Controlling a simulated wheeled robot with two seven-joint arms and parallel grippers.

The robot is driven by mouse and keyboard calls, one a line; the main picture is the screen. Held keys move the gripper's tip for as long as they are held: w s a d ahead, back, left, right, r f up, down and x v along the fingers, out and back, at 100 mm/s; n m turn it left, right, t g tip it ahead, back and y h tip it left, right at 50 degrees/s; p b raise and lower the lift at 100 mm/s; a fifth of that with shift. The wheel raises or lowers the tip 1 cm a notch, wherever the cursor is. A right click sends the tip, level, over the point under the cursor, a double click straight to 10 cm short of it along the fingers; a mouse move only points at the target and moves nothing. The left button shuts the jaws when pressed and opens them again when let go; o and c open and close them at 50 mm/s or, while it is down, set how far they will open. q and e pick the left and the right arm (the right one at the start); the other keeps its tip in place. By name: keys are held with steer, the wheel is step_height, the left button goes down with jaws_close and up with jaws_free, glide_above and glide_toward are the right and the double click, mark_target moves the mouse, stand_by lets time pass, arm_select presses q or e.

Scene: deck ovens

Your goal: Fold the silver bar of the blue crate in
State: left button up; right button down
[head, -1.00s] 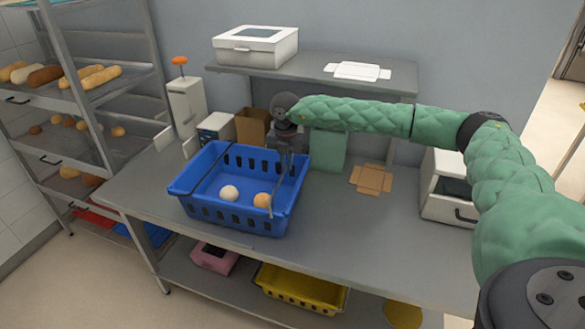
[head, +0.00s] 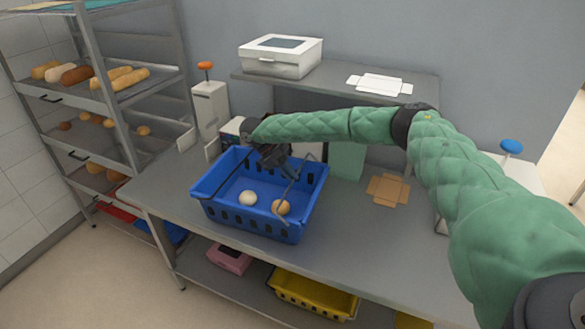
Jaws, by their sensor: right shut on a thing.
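The blue crate (head: 255,222) stands on the grey table, with a pale round bun (head: 248,198) and a browner one (head: 281,207) inside. My right gripper (head: 277,165) is over the back part of the crate, inside its rim. It is shut on the silver bar (head: 288,190), a thin grey rod that slants over the right half of the crate, down to near the browner bun. The dark gripper hides the bar's upper part, so the exact grip point is hard to see. My left gripper is not in view.
A shelf with a white box (head: 281,58) stands behind. A flat brown carton (head: 388,190) lies right of the crate. A bread rack (head: 110,100) stands at left. A yellow crate (head: 313,293) is on the lower shelf. The table front left of the crate is clear.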

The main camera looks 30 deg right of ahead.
steer(key=shift+w+a+f+g+h+p, duration=0.25)
steer(key=shift+f+g+h+p, duration=0.2)
steer(key=shift+f+g+h, duration=0.15)
steer(key=shift+w+a+f+g+h+p, duration=0.2)
steer(key=shift+f+g+h+p, duration=0.25)
steer(key=shift+g+h, duration=0.25)
steer(key=shift+w+a+f+g+h+p, duration=0.25)
steer(key=shift+f+g+h+p, duration=0.15)
steer(key=shift+f+g+h, duration=0.25)
steer(key=shift+f, duration=0.1)
steer(key=c, duration=1.6)
jaws_free()
steer(key=shift+o, duration=0.2)
steer(key=shift+w, duration=0.1)
